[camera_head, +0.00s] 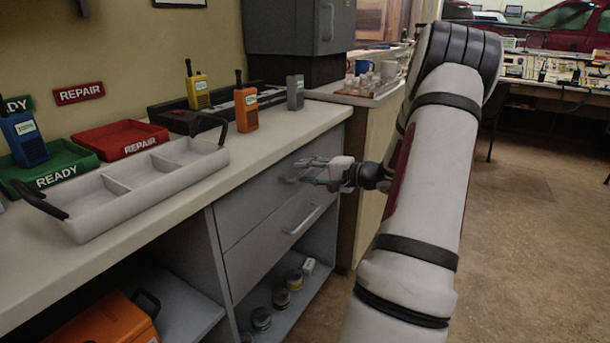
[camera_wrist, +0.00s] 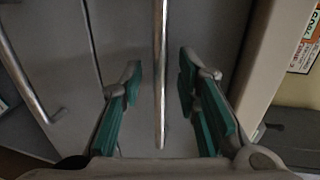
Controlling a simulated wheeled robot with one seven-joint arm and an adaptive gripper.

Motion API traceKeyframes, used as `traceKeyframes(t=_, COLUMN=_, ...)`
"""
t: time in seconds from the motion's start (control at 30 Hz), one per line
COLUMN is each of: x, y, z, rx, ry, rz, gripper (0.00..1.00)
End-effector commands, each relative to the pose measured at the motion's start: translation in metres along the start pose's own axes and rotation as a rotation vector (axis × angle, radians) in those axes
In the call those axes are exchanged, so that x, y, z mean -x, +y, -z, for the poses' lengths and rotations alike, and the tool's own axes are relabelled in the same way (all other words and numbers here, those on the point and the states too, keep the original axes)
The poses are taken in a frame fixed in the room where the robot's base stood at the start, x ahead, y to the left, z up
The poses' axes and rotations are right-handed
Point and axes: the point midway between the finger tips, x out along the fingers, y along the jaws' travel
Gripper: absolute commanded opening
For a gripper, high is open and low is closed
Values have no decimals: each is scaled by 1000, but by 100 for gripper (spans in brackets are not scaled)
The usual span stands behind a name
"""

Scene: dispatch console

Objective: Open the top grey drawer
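The top grey drawer (camera_head: 258,195) is under the right part of the counter and looks shut, its front in line with the drawer below. Its handle is largely hidden by my gripper (camera_head: 308,172) in the head view. In the wrist view the metal bar handle (camera_wrist: 161,60) runs up the middle of the picture. My gripper (camera_wrist: 160,85) is open there, with one green-padded finger on each side of the bar. Gaps show between the bar and both fingers. The gripper is empty.
The lower drawer has its own bar handle (camera_head: 302,220), also in the wrist view (camera_wrist: 22,80). A grey divided tray (camera_head: 145,185) and several radios stand on the counter (camera_head: 270,135). Jars sit on an open shelf below the drawers. The floor (camera_head: 530,230) to the right is clear.

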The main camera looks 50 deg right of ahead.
Motion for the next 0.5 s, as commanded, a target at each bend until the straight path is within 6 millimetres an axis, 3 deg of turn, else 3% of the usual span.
traceKeyframes(t=0.37, x=-6, y=0, z=0, rx=0, ry=1, rz=-1, gripper=30)
traceKeyframes(t=0.5, x=-6, y=0, z=0, rx=0, ry=0, rz=-1, gripper=3)
